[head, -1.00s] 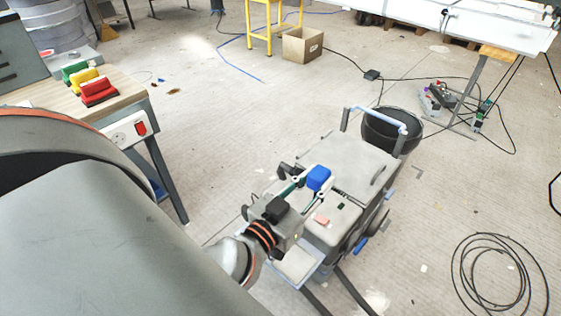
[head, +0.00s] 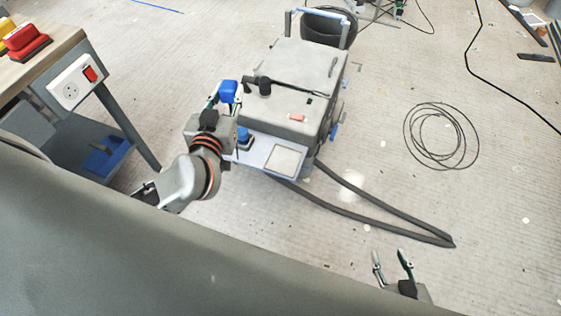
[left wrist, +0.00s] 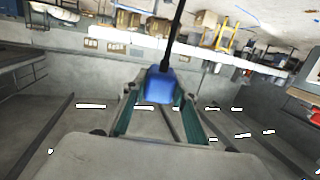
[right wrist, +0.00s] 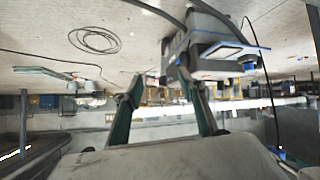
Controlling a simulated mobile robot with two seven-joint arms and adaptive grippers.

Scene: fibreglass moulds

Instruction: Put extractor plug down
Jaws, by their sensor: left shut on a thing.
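The extractor plug (head: 228,91) is blue. My left gripper (head: 224,100) is shut on it at the left side of the grey extractor (head: 309,69). In the left wrist view the plug (left wrist: 159,86) sits between the fingers, with a black cable running up from it. From the head view I cannot tell whether the plug touches the extractor. My right gripper (head: 392,258) is open and empty, low at the bottom right, apart from the extractor. Its spread fingers (right wrist: 165,98) also show in the right wrist view.
A workbench with a white socket and red switch (head: 76,84) stands at the left. A grey hose (head: 385,213) lies in front of the extractor, a coiled black cable (head: 441,136) to its right. A black bucket (head: 330,27) is behind it. Much of the floor is clear.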

